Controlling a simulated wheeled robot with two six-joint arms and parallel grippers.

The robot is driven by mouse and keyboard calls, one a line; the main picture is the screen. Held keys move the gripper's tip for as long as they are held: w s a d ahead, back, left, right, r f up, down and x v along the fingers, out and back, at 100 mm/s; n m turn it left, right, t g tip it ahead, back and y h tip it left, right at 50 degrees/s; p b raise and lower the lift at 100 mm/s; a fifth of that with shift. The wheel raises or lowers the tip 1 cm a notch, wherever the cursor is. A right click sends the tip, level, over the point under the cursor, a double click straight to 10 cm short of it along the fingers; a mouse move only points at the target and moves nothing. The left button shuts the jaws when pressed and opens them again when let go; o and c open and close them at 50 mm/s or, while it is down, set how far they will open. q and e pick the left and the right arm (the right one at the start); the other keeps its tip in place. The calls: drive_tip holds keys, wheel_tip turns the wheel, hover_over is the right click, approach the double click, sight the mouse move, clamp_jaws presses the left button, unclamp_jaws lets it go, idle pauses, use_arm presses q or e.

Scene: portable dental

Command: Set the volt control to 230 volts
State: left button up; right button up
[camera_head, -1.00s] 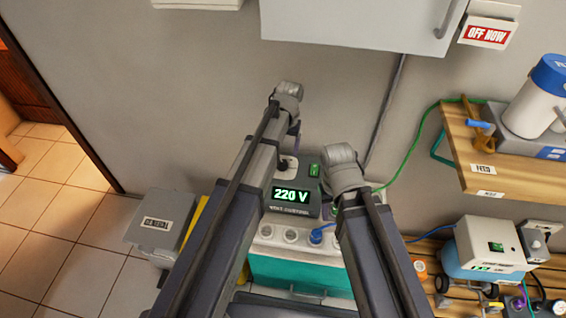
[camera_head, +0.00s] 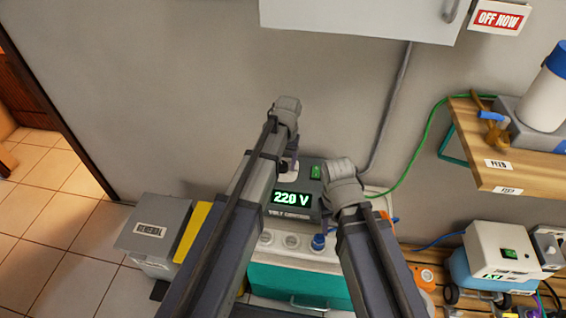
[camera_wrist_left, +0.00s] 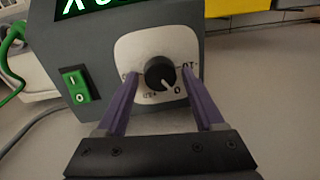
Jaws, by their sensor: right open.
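The volt control (camera_head: 310,208) is a dark grey box with a green-lit display (camera_head: 291,198) reading 220 V. In the left wrist view its black knob (camera_wrist_left: 160,73) sits on a pale dial plate (camera_wrist_left: 133,48). My left gripper (camera_wrist_left: 161,80) is open, with its purple fingers on either side of the knob and visible gaps between. In the head view my left gripper (camera_head: 291,158) is at the box's back left, partly hidden by its arm. My right gripper (camera_head: 338,205) is at the box's right side, mostly hidden behind its wrist.
A green switch (camera_wrist_left: 76,86) is beside the dial. The box stands on a white-topped teal cabinet (camera_head: 300,285) with round sockets. A grey box (camera_head: 152,228) is at left, and a wooden shelf (camera_head: 500,170) at right. A green cable (camera_head: 424,140) runs along the wall.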

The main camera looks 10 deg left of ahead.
use_arm(q)
clamp_jaws()
idle(0.3)
drive_tip(key=shift+m, duration=0.3)
drive_tip(key=m, duration=1.1)
drive_tip(key=shift+s+t, duration=0.1)
drive_tip(key=shift+t, duration=0.2)
drive_tip(key=shift+m, duration=0.3)
drive_tip(key=shift+o, duration=1.2)
unclamp_jaws()
drive_tip(key=shift+r, duration=0.1)
